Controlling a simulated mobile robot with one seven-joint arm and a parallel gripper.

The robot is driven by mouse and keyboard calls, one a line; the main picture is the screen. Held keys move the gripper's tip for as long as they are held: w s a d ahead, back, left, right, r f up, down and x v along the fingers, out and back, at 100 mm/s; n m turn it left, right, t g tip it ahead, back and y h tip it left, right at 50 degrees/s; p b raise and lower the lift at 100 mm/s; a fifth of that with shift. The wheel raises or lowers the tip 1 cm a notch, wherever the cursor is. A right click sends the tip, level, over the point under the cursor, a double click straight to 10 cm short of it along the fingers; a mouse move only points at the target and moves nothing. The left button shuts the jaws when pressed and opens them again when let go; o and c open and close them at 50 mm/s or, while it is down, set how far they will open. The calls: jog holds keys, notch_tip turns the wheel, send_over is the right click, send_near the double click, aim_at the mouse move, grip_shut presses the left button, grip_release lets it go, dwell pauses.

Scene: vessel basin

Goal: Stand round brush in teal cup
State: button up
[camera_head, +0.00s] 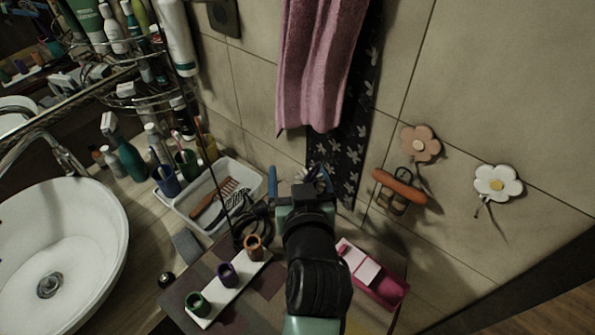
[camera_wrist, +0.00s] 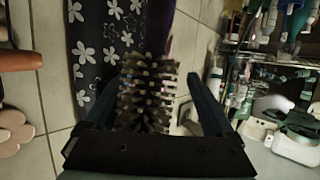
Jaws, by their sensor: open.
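My gripper (camera_head: 300,180) is open, near the tiled wall below the pink towel. In the wrist view, the round brush (camera_wrist: 148,98), with dark and pale bristles and a dark purple handle, shows between my two spread fingers (camera_wrist: 153,82). I cannot tell whether either finger touches it. In the head view my gripper hides most of the brush. A small green-teal cup (camera_head: 197,305) stands at the near end of a white strip tray, in a row with a purple cup (camera_head: 227,274) and an orange cup (camera_head: 254,247).
A white bin (camera_head: 255,178) holds combs and a brush. Bottles and toothbrush cups crowd the counter beside the sink (camera_head: 60,250). A pink box (camera_head: 385,287) lies right of my arm. Flower hooks (camera_head: 497,183) and a towel (camera_head: 318,70) are on the wall.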

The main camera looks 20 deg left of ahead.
jog(key=shift+s+r, duration=0.1)
jog(key=shift+s, duration=0.05)
jog(key=v, duration=1.2)
jog(key=shift+s, duration=0.35)
jog(key=shift+d, duration=0.15)
dwell(0.3)
